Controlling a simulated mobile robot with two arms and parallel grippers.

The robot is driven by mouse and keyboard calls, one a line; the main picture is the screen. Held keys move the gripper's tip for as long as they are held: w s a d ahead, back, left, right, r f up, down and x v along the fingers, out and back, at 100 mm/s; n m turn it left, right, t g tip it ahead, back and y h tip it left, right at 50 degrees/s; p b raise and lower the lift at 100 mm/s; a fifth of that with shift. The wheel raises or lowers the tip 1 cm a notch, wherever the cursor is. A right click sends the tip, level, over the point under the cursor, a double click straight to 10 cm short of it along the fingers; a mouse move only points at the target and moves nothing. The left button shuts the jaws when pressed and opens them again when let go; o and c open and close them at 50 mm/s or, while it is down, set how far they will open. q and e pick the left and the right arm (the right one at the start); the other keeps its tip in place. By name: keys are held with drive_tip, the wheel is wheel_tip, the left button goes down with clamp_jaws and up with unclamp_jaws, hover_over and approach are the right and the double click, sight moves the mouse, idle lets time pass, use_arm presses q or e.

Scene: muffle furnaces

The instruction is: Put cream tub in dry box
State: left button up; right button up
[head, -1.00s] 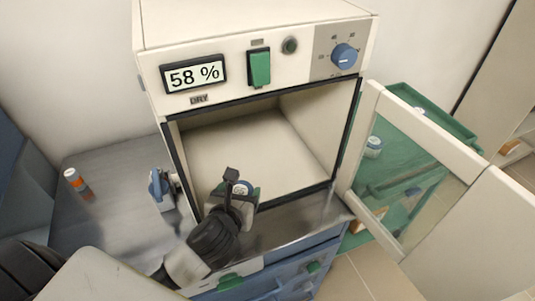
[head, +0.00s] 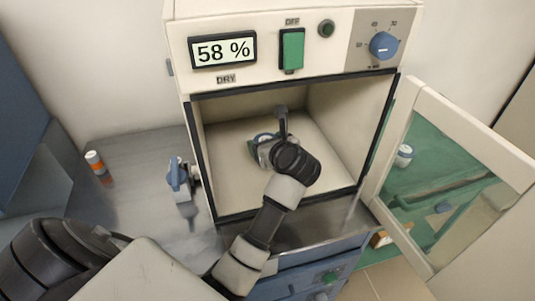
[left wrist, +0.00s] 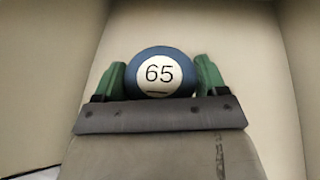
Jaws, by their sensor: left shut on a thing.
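The dry box (head: 223,131) stands open on the metal bench, with 58 % on its display and its glass door swung out to the right. My left gripper (head: 259,143) is inside the chamber, seen partly behind my wrist in the head view. In the left wrist view my left gripper (left wrist: 160,84) has its green fingers shut on both sides of a tub, the cream tub (left wrist: 160,72), whose blue-rimmed lid reads 65. The chamber walls surround it there. Whether the tub touches the chamber floor cannot be told. My right gripper does not show.
A blue-handled valve (head: 179,178) stands on the bench left of the box. An orange and white bottle (head: 97,164) stands farther left. The open glass door (head: 440,180) blocks the right side. A green tray and another tub (head: 404,155) show through the door.

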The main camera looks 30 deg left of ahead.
use_arm(q)
drive_tip(key=shift+f, duration=2)
drive_tip(key=shift+f, duration=0.15)
drive_tip(key=o, duration=1)
drive_tip(key=shift+d+r, duration=0.2)
drive_tip(key=shift+r, duration=0.15)
drive_tip(key=p+v, duration=0.2)
drive_tip(key=v, duration=0.5)
drive_tip(key=shift+s+f, duration=0.1)
drive_tip(key=shift+s, duration=0.05)
